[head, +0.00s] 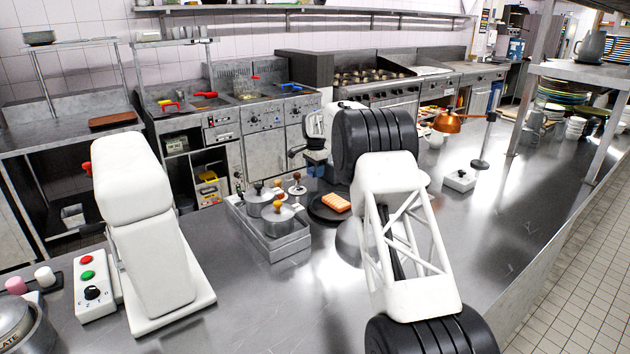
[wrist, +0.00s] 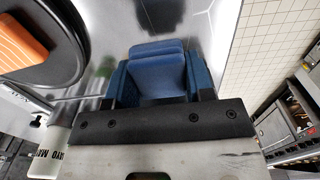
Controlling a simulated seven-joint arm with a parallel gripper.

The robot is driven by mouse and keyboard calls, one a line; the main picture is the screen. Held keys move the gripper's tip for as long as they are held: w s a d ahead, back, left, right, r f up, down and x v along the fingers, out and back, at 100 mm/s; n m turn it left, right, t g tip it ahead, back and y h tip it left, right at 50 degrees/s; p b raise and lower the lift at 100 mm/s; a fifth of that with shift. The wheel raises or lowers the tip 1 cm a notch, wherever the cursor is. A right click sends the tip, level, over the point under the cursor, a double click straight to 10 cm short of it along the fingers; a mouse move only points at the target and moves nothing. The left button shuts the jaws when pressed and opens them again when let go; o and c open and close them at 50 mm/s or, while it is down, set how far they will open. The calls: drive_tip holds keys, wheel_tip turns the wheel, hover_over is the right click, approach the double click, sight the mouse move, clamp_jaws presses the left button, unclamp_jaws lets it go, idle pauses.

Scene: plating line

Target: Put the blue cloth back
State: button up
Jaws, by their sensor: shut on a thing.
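My gripper (wrist: 160,85) is shut on the blue cloth (wrist: 158,72), a folded pad between its two fingers in the wrist view. Steel counter shows beyond the cloth. A small blue patch (head: 316,171) below my wrist in the head view looks like the cloth or the fingertips. I cannot tell how high the cloth is above the counter.
Bare counter (head: 520,210) lies further right.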

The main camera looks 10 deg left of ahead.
sight(315, 185)
drive_tip(key=shift+f, duration=0.2)
drive_tip(key=shift+f, duration=0.1)
drive_tip(key=shift+f, duration=1.8)
drive_tip(key=shift+f, duration=0.1)
drive_tip(key=o, duration=0.9)
drive_tip(key=shift+c, duration=0.2)
wheel_tip(315, 185, up, 12)
drive_tip(key=shift+r, duration=0.1)
